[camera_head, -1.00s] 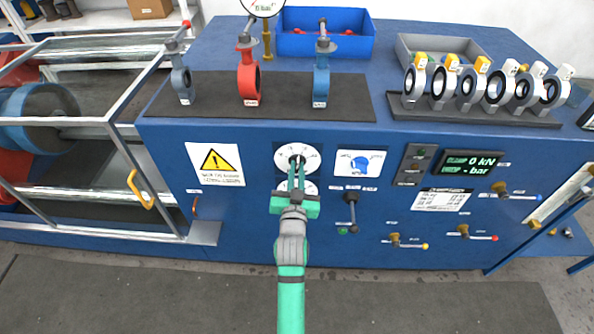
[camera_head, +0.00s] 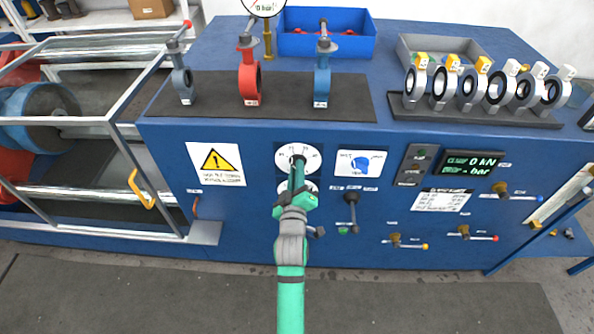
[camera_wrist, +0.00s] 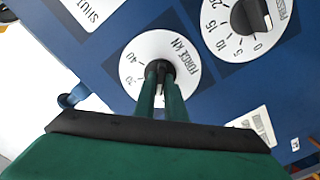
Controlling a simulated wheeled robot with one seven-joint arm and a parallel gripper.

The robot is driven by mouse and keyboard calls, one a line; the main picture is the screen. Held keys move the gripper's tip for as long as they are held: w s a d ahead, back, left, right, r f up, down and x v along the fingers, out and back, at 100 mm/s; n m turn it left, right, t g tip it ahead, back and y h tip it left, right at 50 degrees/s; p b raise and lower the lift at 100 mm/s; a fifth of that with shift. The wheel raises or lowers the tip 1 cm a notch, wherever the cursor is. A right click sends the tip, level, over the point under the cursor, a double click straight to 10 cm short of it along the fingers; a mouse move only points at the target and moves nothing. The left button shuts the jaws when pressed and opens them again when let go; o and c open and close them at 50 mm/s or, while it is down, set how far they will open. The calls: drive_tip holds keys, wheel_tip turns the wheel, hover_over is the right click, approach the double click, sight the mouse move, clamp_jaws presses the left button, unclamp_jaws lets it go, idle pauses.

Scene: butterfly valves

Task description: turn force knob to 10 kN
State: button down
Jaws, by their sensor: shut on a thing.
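The force knob is a small black knob (camera_wrist: 160,68) in the middle of a white round dial (camera_wrist: 185,55) marked "FORCE kN"; some of its numbers are hidden. In the head view the dial (camera_head: 287,148) is on the blue front panel. My green gripper (camera_head: 298,164) reaches up to it from below, and its fingers are shut on the knob. The two fingers also show in the wrist view (camera_wrist: 162,78), one on each side of the knob. The knob's exact pointing is hidden by the fingers. The display (camera_head: 472,162) reads 0 kN.
A pressure dial with a black knob (camera_wrist: 250,16) is close by, partly hidden in the head view. A black lever (camera_head: 351,200) sticks out to the right. A warning sign (camera_head: 215,163) is on the left. Several valves (camera_head: 483,85) stand on the bench top.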

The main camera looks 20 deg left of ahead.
drive_tip(key=shift+f+n, duration=0.1)
drive_tip(key=shift+n, duration=2)
drive_tip(key=c, duration=1.8)
unclamp_jaws()
drive_tip(key=v, duration=1.1)
